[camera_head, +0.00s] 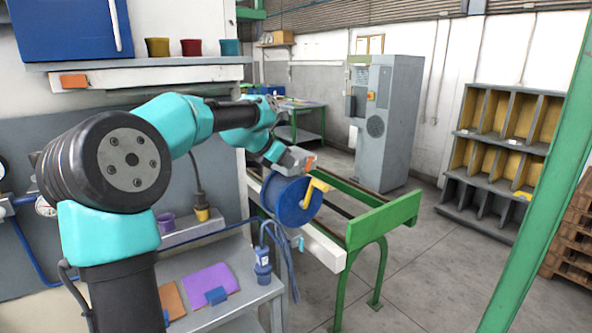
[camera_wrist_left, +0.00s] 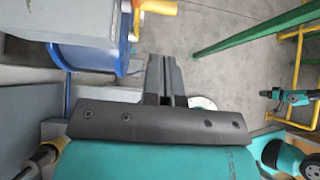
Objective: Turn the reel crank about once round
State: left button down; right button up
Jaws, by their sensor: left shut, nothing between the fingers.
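The blue reel (camera_head: 286,200) hangs at the near end of the green-framed bench. Its yellow crank (camera_head: 316,187) stands out from the face on the right. In the left wrist view, the reel's blue rim (camera_wrist_left: 105,67) is at upper left, and the crank's yellow-orange handle (camera_wrist_left: 158,7) is at the top edge, partly cut off. My left gripper (camera_head: 303,160) is just above the reel, near the crank. Its fingers (camera_wrist_left: 164,75) are shut and empty in the left wrist view, apart from the handle there.
The green bench frame (camera_head: 384,220) stands right of the reel. A grey cabinet (camera_head: 385,130) stands behind. A green post (camera_head: 540,190) crosses the right side. Open floor lies between.

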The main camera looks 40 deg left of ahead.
pick_arm(q)
jog(key=s+f+t, duration=0.1)
jog(key=s+f, duration=0.2)
jog(key=f, duration=0.3)
jog(key=shift+s+a+t, duration=0.15)
jog(key=shift+a+t, duration=0.15)
jog(key=shift+a, duration=0.1)
jog(key=shift+f, duration=0.1)
send_near(311, 187)
jog(key=d+f, duration=0.4)
jog(key=w, duration=0.3)
jog(key=shift+w+d+r, duration=0.2)
jog(key=shift+w+d, duration=0.05)
jog(key=shift+w, duration=0.05)
jog(key=shift+w+d+r, duration=0.1)
jog(key=shift+w+r, duration=0.05)
jog(key=shift+w, duration=0.35)
